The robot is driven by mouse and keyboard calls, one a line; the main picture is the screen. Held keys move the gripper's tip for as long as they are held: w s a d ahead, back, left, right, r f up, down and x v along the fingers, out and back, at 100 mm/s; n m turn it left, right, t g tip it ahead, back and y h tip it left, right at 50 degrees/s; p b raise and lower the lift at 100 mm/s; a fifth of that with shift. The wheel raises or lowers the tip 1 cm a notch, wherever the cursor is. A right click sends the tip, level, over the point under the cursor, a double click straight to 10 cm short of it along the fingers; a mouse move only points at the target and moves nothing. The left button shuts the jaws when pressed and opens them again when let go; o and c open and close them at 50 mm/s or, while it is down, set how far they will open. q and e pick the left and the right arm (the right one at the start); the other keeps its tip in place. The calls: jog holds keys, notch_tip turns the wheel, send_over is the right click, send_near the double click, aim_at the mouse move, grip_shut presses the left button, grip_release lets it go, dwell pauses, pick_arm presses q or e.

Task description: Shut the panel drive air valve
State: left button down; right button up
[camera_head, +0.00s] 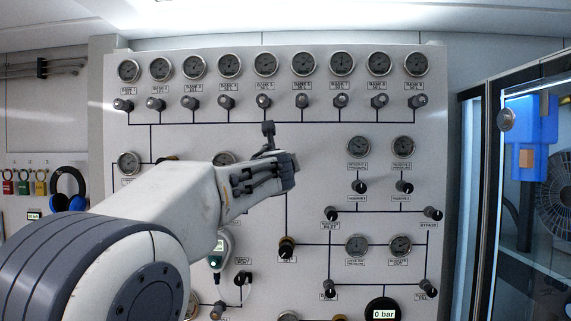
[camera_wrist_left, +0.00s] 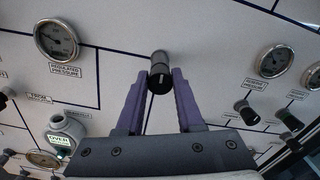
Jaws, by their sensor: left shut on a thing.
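In the left wrist view a black valve knob (camera_wrist_left: 159,62) on the white panel sits between the two purple-grey fingers of my left gripper (camera_wrist_left: 158,78). The fingers are shut on the knob from both sides. No label for it can be read, so I cannot confirm it is the panel drive air valve. In the head view my left gripper (camera_head: 270,143) is at the middle of the panel (camera_head: 320,185), and the wrist and fingers cover most of the knob. My right gripper is in neither view.
A row of bank gauges and valve knobs (camera_head: 263,101) runs above the gripper. Reserve valves (camera_head: 360,187) stand to its right, and a regulator knob (camera_head: 287,247) is below. A regulated pressure gauge (camera_wrist_left: 57,40) is left of the held knob. A glass-doored cabinet (camera_head: 530,190) stands at right.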

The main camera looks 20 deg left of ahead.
pick_arm(q)
jog(key=shift+d, duration=0.1)
dwell(0.4)
jog(key=c, duration=0.6)
grip_release()
jog(key=shift+o, duration=0.2)
jog(key=b+v, duration=0.2)
jog(key=v, duration=0.8)
jog(key=shift+s, duration=0.2)
